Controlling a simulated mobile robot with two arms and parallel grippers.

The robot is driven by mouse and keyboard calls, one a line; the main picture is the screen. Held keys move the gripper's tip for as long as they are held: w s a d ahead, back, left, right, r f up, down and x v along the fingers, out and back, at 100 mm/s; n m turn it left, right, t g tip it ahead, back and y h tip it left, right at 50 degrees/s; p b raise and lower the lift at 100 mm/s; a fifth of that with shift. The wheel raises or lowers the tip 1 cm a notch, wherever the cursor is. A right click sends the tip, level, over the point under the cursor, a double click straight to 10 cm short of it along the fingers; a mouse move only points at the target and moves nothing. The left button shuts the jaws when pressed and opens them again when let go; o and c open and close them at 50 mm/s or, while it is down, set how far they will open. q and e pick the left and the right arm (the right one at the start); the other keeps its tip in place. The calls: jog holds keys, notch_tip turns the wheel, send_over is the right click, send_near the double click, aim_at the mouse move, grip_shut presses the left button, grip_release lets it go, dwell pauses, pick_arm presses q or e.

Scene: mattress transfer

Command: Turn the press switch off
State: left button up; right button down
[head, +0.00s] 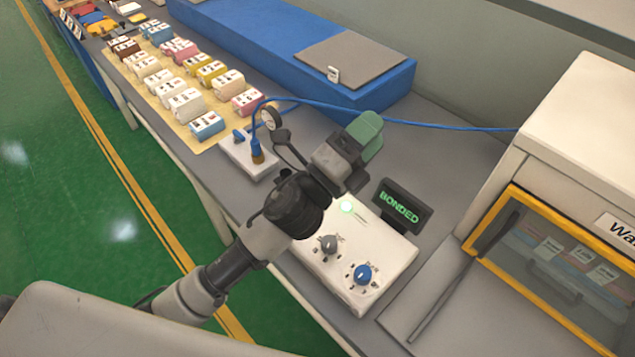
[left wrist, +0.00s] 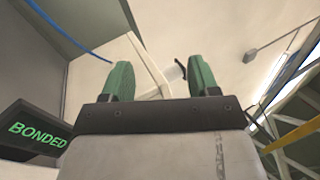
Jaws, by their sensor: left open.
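A white control box (head: 352,258) on the bench carries a grey knob (head: 328,244), a blue knob (head: 363,274) and a lit pale-green lamp (head: 347,207). Which of these is the press switch I cannot tell. A dark display (head: 402,206) behind it reads "BONDED" in green; it also shows in the left wrist view (left wrist: 38,134). My left gripper (head: 366,133) is above the back of the box, apart from both knobs. In the left wrist view its green fingers (left wrist: 160,80) are spread and empty. My arm hides the left part of the box. My right gripper is not in view.
A white unit with a gauge (head: 248,155) and a blue hose stands left of the box. A long blue press (head: 300,50) runs along the back. Several colored blocks lie on a cream mat (head: 187,133). A white cabinet with a yellow-framed window (head: 545,275) stands right.

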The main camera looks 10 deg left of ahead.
pick_arm(q)
jog(key=s+d+r+m+g+h, duration=0.1)
jog(key=s+d+m+g+h, duration=0.1)
jog(key=d+m+g+h, duration=0.5)
jog(key=s+d+m+g, duration=0.1)
jog(key=m+g, duration=0.5)
jog(key=m, duration=0.5)
notch_tip(320, 180, down, 5)
jog(key=s+d+m+g+y, duration=0.2)
jog(key=m+g+y, duration=0.4)
jog(key=m, duration=0.4)
jog(key=w+a+f+m+y, duration=0.3)
jog(key=w+a+m+y, duration=0.15)
jog(key=a+y, duration=0.45)
jog(key=w+a+f+m+y, duration=0.3)
jog(key=w+a+y, duration=0.25)
jog(key=a, duration=0.45)
jog(key=shift+t+y, duration=0.3)
jog(key=shift+y, duration=0.15)
jog(key=f+p, duration=0.1)
jog(key=f, duration=0.2)
jog(key=f+p, duration=0.1)
jog(key=f, duration=0.5)
jog(key=shift+s+f+p, duration=0.2)
jog(key=shift+s+p, duration=0.05)
jog(key=shift+p, duration=0.15)
jog(key=shift+f, duration=0.65)
